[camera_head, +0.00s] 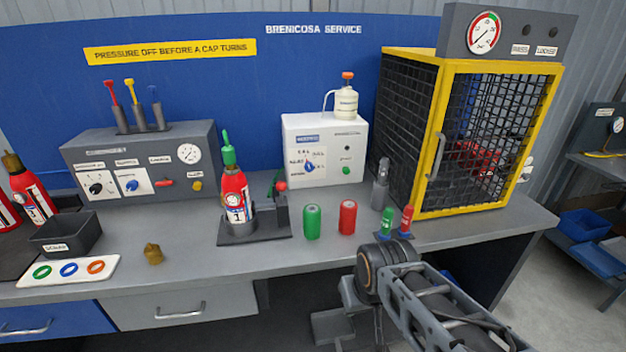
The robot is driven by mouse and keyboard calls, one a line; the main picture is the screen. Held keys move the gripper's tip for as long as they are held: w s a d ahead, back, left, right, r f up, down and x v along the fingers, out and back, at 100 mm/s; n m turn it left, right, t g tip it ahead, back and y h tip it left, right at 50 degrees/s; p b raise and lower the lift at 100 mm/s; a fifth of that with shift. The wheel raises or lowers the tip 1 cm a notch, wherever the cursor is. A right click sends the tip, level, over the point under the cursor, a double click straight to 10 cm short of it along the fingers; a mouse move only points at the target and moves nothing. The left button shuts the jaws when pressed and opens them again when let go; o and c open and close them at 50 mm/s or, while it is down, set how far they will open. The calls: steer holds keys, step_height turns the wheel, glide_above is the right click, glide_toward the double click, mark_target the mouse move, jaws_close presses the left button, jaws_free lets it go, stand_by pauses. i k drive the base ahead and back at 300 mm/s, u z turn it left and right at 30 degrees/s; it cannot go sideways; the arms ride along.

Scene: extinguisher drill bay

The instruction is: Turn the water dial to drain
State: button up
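A white box (345,133) with a blue label stands at the back of the bench, right of centre. Its front has a small blue dial (309,167) with printed positions around it, and a green button (346,170) to the right. The lettering and the dial's pointer are too small to read surely, so I cannot tell its setting. My arm enters at the lower right and bends at a dark joint by the bench's front edge. My gripper seems to hang low below that edge, well apart from the dial; its fingers are not clear.
A red extinguisher (234,193) with a green nozzle stands in a holder in front and left of the white box. Green (312,222) and red (347,217) cylinders stand nearer. A yellow-framed cage (430,130) is at right. A grey panel box (130,150) with other dials is at left.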

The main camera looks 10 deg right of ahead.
mark_target(308, 166)
steer(key=k, duration=0.85)
steer(key=u, duration=0.7)
steer(key=i, duration=0.75)
steer(key=z, duration=0.4)
steer(key=i, duration=1.05)
steer(key=z, duration=0.3)
